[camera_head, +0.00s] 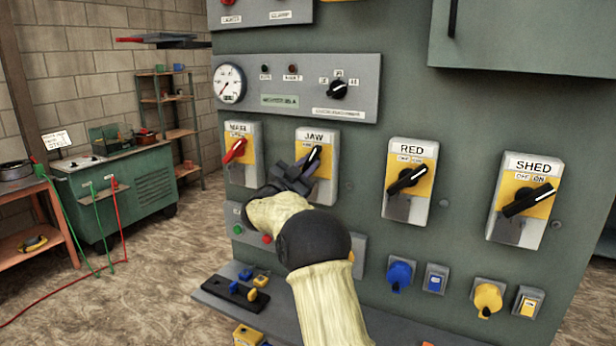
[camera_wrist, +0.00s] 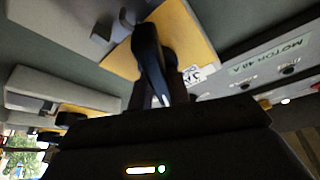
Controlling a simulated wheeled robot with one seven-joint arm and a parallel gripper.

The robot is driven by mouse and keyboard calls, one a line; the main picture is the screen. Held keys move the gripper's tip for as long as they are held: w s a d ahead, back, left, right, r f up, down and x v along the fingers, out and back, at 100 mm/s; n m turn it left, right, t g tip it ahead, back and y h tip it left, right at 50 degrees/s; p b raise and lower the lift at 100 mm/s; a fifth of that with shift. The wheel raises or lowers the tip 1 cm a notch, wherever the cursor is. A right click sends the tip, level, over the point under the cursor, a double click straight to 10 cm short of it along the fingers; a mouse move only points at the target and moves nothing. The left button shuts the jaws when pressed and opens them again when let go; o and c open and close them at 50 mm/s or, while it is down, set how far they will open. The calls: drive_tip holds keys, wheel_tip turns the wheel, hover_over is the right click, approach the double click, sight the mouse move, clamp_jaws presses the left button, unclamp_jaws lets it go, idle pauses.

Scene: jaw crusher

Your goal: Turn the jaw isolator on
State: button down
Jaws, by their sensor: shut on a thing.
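The jaw isolator (camera_head: 315,137) is a grey box with a yellow plate and a black rotary handle, labelled JAW, on the green panel. Its handle (camera_head: 312,158) stands tilted, with its top leaning right. My gripper (camera_head: 303,169) is at the lower left of this handle and is shut on it. In the wrist view the black handle (camera_wrist: 150,62) rises from between the jaws, in front of the yellow plate (camera_wrist: 188,38). The jaws themselves are mostly hidden behind the dark gripper body. My arm covers the panel below the isolator.
A MAIN isolator (camera_head: 240,171) with a red handle is close on the left. A gauge panel (camera_head: 300,72) is above. A shelf (camera_head: 390,331) juts out below.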

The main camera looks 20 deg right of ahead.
drive_tip(key=shift+f+m+g+b, duration=0.1)
drive_tip(key=shift+m+g+b, duration=0.75)
drive_tip(key=shift+m, duration=1.45)
drive_tip(key=shift+g, duration=0.35)
drive_tip(key=c, duration=1.3)
unclamp_jaws()
drive_tip(key=b+v, duration=0.2)
drive_tip(key=v, duration=1.5)
drive_tip(key=shift+s+a+f+b, duration=0.1)
drive_tip(key=shift+s+a+b, duration=0.05)
drive_tip(key=shift+b, duration=0.15)
